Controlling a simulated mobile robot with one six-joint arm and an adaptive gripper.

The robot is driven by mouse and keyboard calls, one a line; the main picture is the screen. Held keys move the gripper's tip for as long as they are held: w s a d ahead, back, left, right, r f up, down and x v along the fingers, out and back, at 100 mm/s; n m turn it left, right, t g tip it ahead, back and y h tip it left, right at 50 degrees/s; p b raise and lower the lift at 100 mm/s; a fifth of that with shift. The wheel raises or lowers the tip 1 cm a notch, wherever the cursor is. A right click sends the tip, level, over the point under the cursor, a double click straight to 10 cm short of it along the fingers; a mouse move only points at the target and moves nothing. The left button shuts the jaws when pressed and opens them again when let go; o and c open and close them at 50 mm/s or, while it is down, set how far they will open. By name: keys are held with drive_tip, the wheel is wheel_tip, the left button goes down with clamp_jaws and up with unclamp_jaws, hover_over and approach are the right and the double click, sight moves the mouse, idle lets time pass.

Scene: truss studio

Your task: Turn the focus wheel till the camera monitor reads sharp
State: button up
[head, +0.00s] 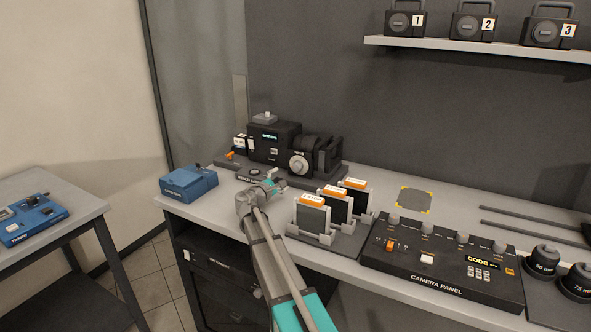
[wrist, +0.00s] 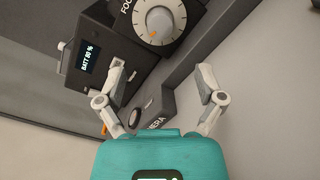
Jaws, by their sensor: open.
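The focus wheel (head: 299,164) is a pale round dial on the front of the black camera (head: 274,142) at the back left of the bench. In the wrist view the focus wheel (wrist: 159,24) shows at the top, with an orange mark on its face and part of a label beside it. A small lit screen on the camera reads "BATT 80 %" (wrist: 88,57). My gripper (wrist: 164,76) is open and empty, its fingers apart below the wheel and not touching it. In the head view my gripper (head: 274,182) is in front of the camera. I cannot read a focus state.
Upright dark panels with orange tops (head: 333,192) stand right of my arm. A camera panel (head: 440,262) with knobs lies further right, with lenses (head: 544,258) beside it. A blue box (head: 188,183) sits at the left bench end. The back right bench has a marked grey pad (head: 414,200).

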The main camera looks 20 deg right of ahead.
sight(295, 169)
drive_tip(key=x, duration=1.1)
drive_tip(key=shift+a, duration=0.1)
